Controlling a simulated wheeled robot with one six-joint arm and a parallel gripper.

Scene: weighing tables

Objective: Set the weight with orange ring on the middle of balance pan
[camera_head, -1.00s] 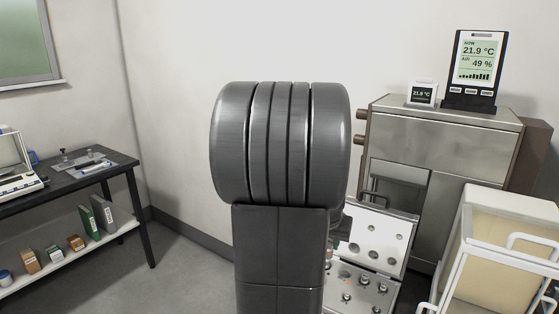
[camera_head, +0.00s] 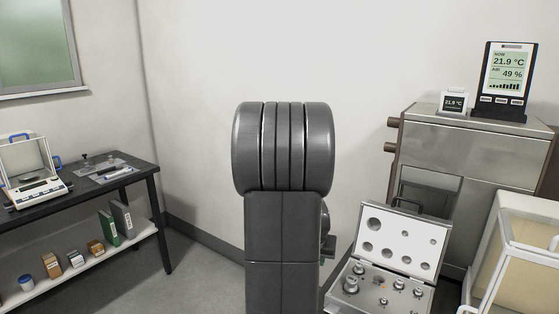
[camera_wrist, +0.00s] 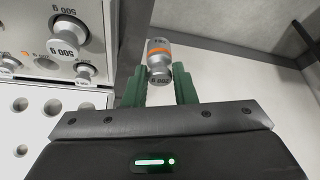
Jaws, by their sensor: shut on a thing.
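In the wrist view my gripper (camera_wrist: 159,86) has its two green fingers closed around the metal weight with orange ring (camera_wrist: 159,69). The weight hangs between the fingertips, with its orange band and part of its marking showing. In the head view my arm hides the gripper and the weight. A balance (camera_head: 38,190) with a clear draft shield (camera_head: 27,160) and blue handles stands on the dark table at the left.
An open weight case (camera_head: 400,240) with several weights is at the lower right; it also shows in the wrist view (camera_wrist: 98,30). A glazed cabinet (camera_head: 505,240) stands at the right edge. The dark table (camera_head: 140,172) has a lower shelf with binders and jars. Bare floor lies between.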

